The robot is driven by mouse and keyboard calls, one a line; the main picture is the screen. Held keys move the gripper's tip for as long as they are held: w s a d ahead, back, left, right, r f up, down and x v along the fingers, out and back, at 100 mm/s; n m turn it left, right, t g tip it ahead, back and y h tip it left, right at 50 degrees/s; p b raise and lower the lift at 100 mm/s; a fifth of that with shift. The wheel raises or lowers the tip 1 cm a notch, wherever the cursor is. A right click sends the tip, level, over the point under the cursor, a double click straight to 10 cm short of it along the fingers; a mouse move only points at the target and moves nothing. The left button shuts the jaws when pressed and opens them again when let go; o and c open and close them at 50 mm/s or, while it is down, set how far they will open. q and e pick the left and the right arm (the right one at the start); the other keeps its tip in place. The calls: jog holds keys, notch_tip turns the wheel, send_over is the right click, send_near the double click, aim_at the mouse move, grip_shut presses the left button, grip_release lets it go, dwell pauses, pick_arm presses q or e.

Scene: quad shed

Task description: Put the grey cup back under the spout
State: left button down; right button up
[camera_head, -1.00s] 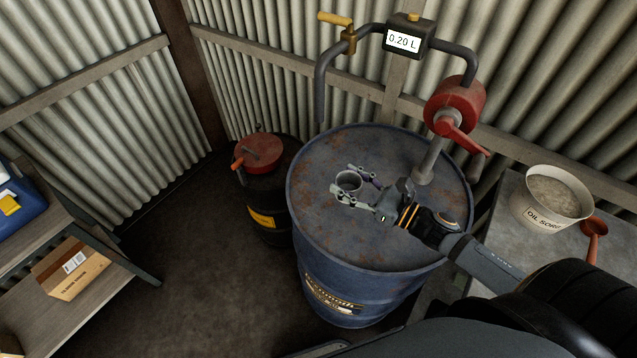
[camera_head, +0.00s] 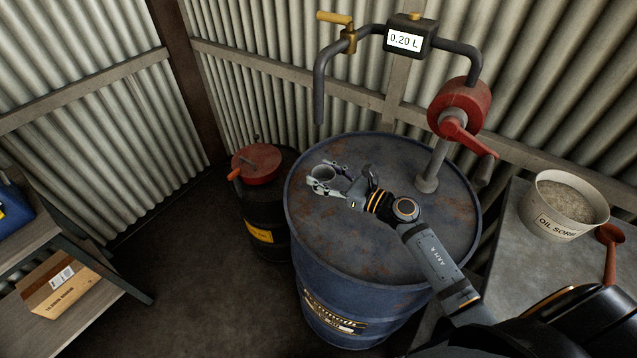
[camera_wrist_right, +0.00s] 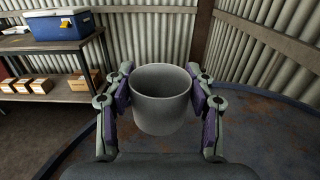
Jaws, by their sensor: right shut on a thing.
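The grey cup (camera_head: 322,174) is upright between the fingers of my right gripper (camera_head: 328,178), over the far left part of the blue drum's top. In the right wrist view the cup (camera_wrist_right: 161,98) has a finger pressed to each side, and its visible inside looks empty. I cannot tell how far its base is above the drum lid. The spout (camera_head: 319,108) is the downturned end of the dark pipe, behind the cup in the head view and close to it sideways. My left gripper is not in view.
The blue drum (camera_head: 400,262) carries a red hand pump (camera_head: 460,106) and a meter reading 0.20 L (camera_head: 404,40). A dark can with a red lid (camera_head: 258,163) stands left of it. An oil sorb bucket (camera_head: 563,205) and red scoop (camera_head: 610,250) are at right.

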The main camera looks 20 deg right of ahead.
aim_at(319, 177)
jog(key=w+f, duration=0.3)
jog(key=shift+a+f, duration=0.25)
jog(key=shift+f, duration=1.55)
jog(key=shift+b, duration=0.35)
jog(key=shift+f, duration=0.2)
jog(key=o, duration=1.3)
jog(key=shift+r, duration=0.15)
